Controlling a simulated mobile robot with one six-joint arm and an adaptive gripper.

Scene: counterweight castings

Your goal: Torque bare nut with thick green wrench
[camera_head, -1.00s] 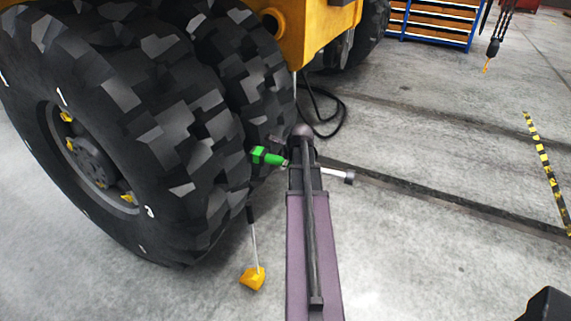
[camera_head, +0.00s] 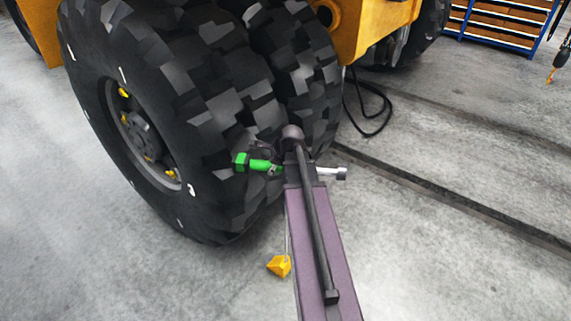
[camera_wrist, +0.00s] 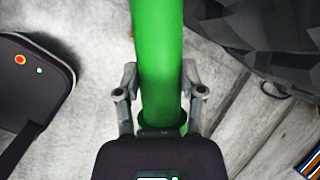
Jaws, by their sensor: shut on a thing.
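My gripper (camera_wrist: 160,97) is shut on the thick green wrench, with one finger on each side of its green handle (camera_wrist: 158,45). In the head view the wrench's green end (camera_head: 243,162) sticks out left of my arm. A pale shaft with a grey end (camera_head: 340,173) sticks out to the right, seemingly part of the same wrench. The wrench appears in front of the big tyres, apart from the wheel hub (camera_head: 140,135). The hub carries several yellow pieces (camera_head: 123,92). The nuts are too small to tell which one is bare.
Large black tyres (camera_head: 225,85) of a yellow vehicle (camera_head: 375,25) fill the upper left. A yellow block (camera_head: 280,265) lies on the floor below them. A black cable (camera_head: 377,125) lies behind my arm. A blue rack (camera_head: 500,25) stands far back. Floor at right is mostly open.

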